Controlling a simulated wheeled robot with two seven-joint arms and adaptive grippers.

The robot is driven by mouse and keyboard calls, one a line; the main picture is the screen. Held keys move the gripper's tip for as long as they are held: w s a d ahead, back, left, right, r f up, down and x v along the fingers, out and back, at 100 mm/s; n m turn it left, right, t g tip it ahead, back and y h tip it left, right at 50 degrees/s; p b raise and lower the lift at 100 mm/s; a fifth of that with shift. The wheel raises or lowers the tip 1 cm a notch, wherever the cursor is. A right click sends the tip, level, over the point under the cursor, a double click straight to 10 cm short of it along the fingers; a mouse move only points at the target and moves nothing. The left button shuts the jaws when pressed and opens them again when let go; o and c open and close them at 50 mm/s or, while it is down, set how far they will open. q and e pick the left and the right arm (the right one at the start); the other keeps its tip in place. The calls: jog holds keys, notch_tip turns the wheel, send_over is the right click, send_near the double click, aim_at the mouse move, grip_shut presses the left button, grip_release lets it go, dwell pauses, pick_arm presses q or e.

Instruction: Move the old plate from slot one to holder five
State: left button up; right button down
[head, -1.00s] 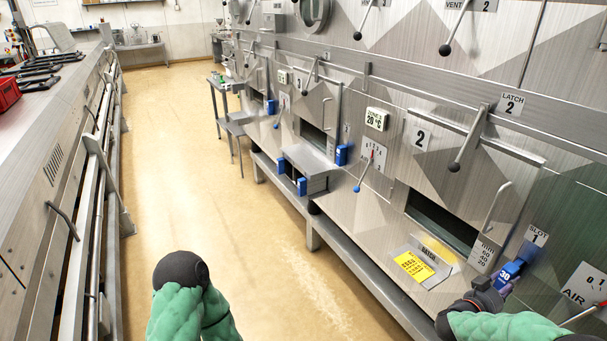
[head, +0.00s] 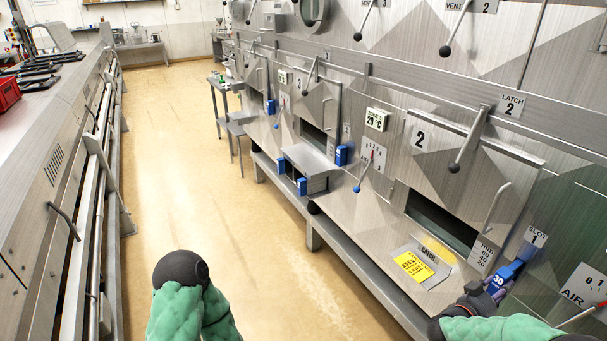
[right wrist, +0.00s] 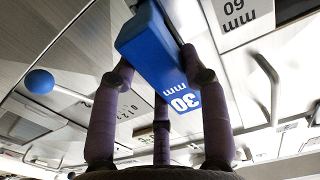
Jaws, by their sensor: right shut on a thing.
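The blue plate (head: 507,273) marked 30 is at the lower right in the head view, just below the SLOT 1 label (head: 536,236). In the right wrist view the blue plate (right wrist: 160,50) shows "30 mm" and sits between the purple fingers. My right gripper (head: 490,288) is shut on its near end. Whether the plate's far end is still inside the slot cannot be told. My left arm shows at the bottom of the head view, but its fingers do not. I cannot make out a holder marked five.
The steel dryer front has a yellow BATCH card (head: 414,267), a door handle (head: 496,208) and a LATCH 2 lever (head: 468,140). Other blue pieces (head: 341,155) sit further along. A steel counter (head: 45,150) runs on the left. The floor between is clear.

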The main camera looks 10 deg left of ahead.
jog(key=shift+w+p+v, duration=0.25)
jog(key=shift+p+v, duration=0.25)
jog(key=shift+v, duration=2.2)
jog(key=shift+a, duration=0.3)
jog(key=shift+s+a+r, duration=0.1)
jog(key=shift+s+a, duration=0.05)
jog(key=shift+a, duration=0.1)
jog(key=shift+s+a, duration=0.2)
jog(key=shift+s, duration=0.3)
jog(key=shift+p+v, duration=0.5)
jog(key=shift+v, duration=1.25)
